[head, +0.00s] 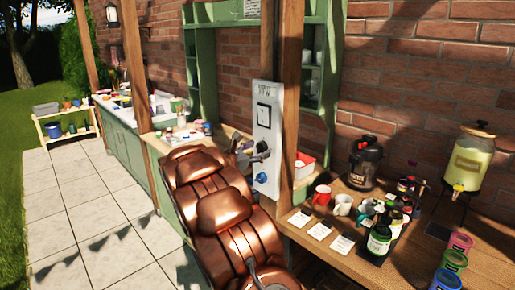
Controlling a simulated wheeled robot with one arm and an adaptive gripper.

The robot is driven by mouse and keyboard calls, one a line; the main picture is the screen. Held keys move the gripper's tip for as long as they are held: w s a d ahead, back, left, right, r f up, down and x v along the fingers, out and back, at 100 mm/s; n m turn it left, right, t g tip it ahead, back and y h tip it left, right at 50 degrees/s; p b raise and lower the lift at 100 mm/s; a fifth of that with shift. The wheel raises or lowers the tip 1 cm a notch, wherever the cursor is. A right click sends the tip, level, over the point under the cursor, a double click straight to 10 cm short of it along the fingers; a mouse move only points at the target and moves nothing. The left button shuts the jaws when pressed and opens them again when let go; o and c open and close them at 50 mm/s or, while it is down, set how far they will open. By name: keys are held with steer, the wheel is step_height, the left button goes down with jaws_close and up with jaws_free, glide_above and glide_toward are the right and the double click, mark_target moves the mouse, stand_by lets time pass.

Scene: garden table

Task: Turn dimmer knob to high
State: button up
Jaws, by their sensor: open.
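A white control panel (266,122) is fixed upright to a wooden post in the middle of the head view. It has a dark-framed square gauge or switch (264,116) in its upper half and a blue knob (262,180) near its bottom. My gripper (260,152) is at the panel's left side, level with its middle and above the blue knob. It is open, with nothing seen between its fingers. A dark round part shows at the fingertips; I cannot tell whether it is a knob or part of my gripper. Which knob is the dimmer, and its setting, cannot be read.
The wooden post (291,80) stands right behind the panel. To the right, a wooden counter holds mugs (343,204), white cards (320,231), bottles (380,236), a black jar (364,163) and a drink dispenser (468,160). Paved floor (80,215) lies clear at left.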

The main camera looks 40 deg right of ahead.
steer(key=shift+d, duration=0.2)
steer(key=c, duration=1.1)
